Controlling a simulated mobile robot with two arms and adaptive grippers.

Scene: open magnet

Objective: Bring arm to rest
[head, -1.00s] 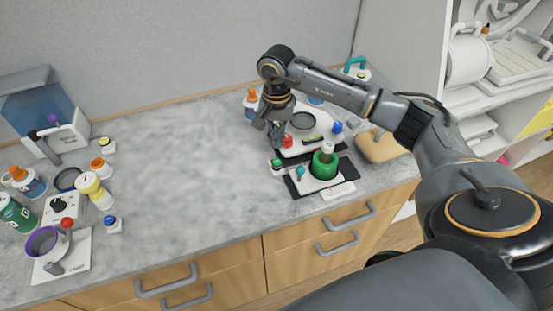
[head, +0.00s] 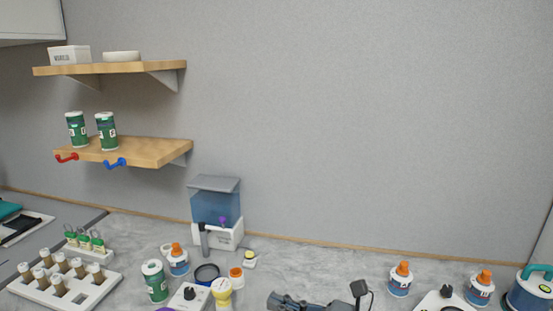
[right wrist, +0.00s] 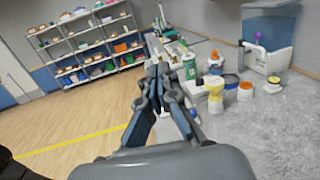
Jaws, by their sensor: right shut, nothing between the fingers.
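My right gripper (head: 290,302) shows at the bottom edge of the head view, only its dark upper part in the picture. In the right wrist view the right gripper (right wrist: 164,88) points away from the camera, its fingers close together with nothing held. It is above the front side of the counter, beside the bottles. Its contact with anything cannot be seen. My left gripper is not in view.
The grey marble counter (right wrist: 268,120) holds a green bottle (head: 154,282), a yellow-and-white bottle (head: 222,293), a blue tank (head: 216,208) and a vial rack (head: 88,291). Orange-capped bottles (head: 400,280) stand at right. Wooden shelves (head: 150,151) hang on the wall. Open floor (right wrist: 70,125) shows at left.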

